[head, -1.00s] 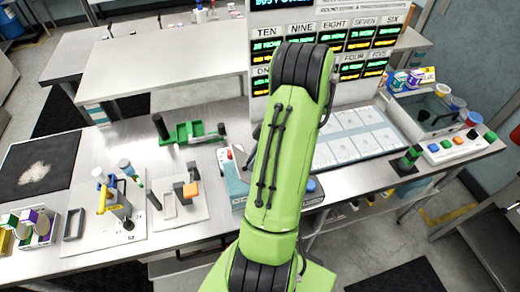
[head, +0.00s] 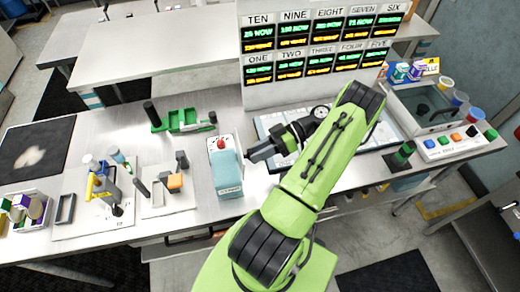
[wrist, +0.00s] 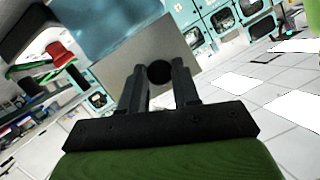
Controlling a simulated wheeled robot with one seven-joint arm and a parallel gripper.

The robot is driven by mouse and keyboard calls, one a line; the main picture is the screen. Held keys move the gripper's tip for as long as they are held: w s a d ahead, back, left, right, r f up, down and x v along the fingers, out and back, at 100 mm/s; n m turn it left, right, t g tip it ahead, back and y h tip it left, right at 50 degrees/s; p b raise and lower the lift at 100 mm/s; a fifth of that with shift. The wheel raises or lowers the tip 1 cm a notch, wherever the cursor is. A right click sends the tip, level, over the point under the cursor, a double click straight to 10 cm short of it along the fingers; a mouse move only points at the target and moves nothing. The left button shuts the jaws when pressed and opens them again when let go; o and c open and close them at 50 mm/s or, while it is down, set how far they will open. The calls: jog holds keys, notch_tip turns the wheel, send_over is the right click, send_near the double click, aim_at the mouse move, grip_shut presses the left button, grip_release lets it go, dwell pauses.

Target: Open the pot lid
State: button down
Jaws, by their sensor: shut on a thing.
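A light blue box (head: 227,170) with a red knob (head: 221,144) on top stands on the steel bench, left of my gripper. I see no plain round pot; I cannot tell whether this box is the pot. My gripper (head: 254,154) points left at the box's right side. In the wrist view, my gripper (wrist: 160,76) has its fingers close together at a round black knob (wrist: 159,73) on a grey-beige face (wrist: 125,80). A light blue surface (wrist: 105,25) shows above that face. I cannot see how firmly the fingers hold the knob.
A white panel (head: 268,118) lies behind my arm. A sink (head: 425,108) and a button box (head: 455,142) are at right.

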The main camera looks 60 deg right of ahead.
dwell(0.4)
jog(key=c, duration=0.8)
grip_release()
jog(key=shift+c, duration=0.2)
jog(key=v, duration=1.5)
jog(key=shift+s+d, duration=0.35)
jog(key=shift+f, duration=0.15)
